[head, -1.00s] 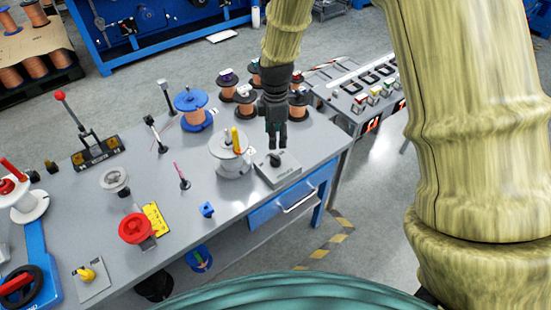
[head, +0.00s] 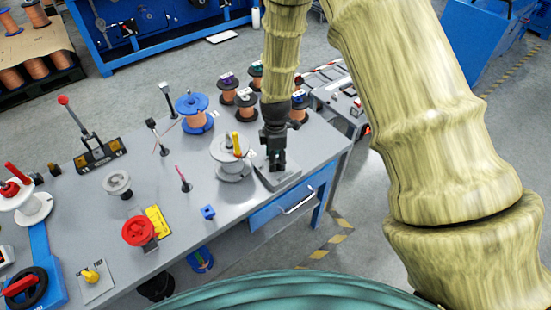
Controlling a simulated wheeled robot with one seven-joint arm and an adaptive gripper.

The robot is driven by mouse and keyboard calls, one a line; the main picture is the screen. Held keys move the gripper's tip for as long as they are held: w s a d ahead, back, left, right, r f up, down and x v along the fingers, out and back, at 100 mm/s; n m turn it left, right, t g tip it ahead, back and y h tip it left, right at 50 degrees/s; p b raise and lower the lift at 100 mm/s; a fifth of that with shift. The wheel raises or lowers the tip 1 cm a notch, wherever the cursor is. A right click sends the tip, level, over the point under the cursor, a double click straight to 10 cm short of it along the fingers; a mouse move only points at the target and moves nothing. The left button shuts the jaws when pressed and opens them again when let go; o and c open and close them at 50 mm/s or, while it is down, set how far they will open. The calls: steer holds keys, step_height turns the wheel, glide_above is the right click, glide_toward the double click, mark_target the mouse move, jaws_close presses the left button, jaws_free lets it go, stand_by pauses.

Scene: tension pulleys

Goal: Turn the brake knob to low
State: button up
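A grey box (head: 291,181) sits at the right end of the grey workbench. My gripper (head: 277,167) points down over this box, with its dark fingers at the box's top. The black knob on the box is hidden behind the fingers. I cannot tell whether the fingers are around the knob or touching it, or how far apart they are. A yellow knob (head: 91,275) on a pale plate is at the bench's front left, far from my gripper. No knob markings are readable at this size.
A white spool (head: 232,172) with a yellow upright stands just left of the grey box. Several copper spools (head: 246,104) stand behind my gripper. A blue spool (head: 195,112), a red knob (head: 138,230) and a small blue block (head: 208,212) are on the bench (head: 235,210) farther left.

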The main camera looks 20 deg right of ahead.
steer(key=shift+f, duration=0.75)
